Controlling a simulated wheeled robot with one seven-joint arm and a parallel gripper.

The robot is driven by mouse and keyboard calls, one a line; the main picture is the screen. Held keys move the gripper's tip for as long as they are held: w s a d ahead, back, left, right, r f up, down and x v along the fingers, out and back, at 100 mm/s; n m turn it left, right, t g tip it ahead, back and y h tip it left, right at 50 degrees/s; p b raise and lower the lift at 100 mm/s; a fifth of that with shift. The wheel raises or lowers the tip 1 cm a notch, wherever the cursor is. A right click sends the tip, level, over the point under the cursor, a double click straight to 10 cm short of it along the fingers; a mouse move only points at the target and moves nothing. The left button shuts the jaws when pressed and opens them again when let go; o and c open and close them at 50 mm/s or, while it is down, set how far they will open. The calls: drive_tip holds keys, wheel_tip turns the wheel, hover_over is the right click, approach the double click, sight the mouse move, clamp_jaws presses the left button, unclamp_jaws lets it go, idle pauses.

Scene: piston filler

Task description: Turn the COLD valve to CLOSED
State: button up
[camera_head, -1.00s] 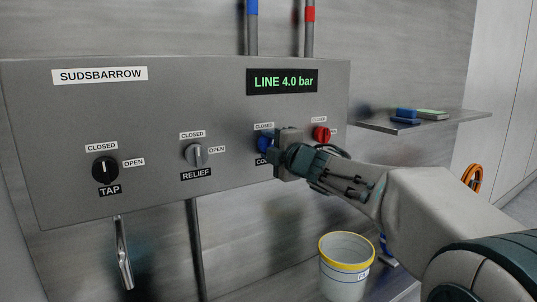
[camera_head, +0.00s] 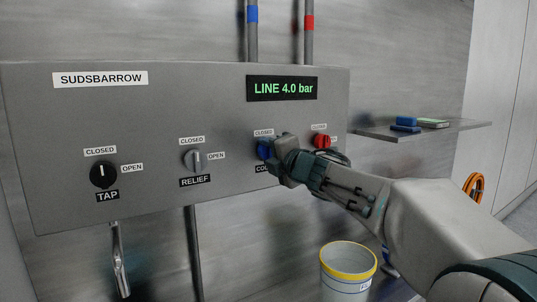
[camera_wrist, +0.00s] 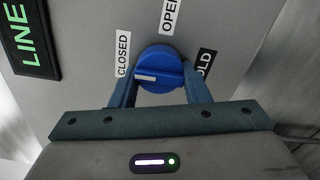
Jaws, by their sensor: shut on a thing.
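The COLD valve is a blue round knob (camera_head: 263,149) on the grey panel, partly hidden by my gripper in the head view. In the wrist view the knob (camera_wrist: 160,66) shows a raised bar with a white mark on its left part, pointing to the side of the CLOSED label (camera_wrist: 123,53). The OPEN label (camera_wrist: 169,15) is above the knob in that view, and the COLD label (camera_wrist: 205,63) is at its right. My gripper (camera_wrist: 160,80) is shut on the blue knob, with one blue finger on each side.
A red knob (camera_head: 321,141) is close to the right of my gripper. The RELIEF knob (camera_head: 194,160) and black TAP knob (camera_head: 104,174) are farther left. A shelf (camera_head: 440,130) juts out at the right. A bucket (camera_head: 347,272) stands below my arm.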

drive_tip(key=o, duration=1)
drive_tip(key=shift+a, duration=0.1)
drive_tip(key=shift+s, duration=0.15)
drive_tip(key=shift+s+d, duration=0.25)
drive_tip(key=shift+d, duration=0.1)
drive_tip(key=p+v, duration=0.1)
drive_tip(key=v, duration=1.2)
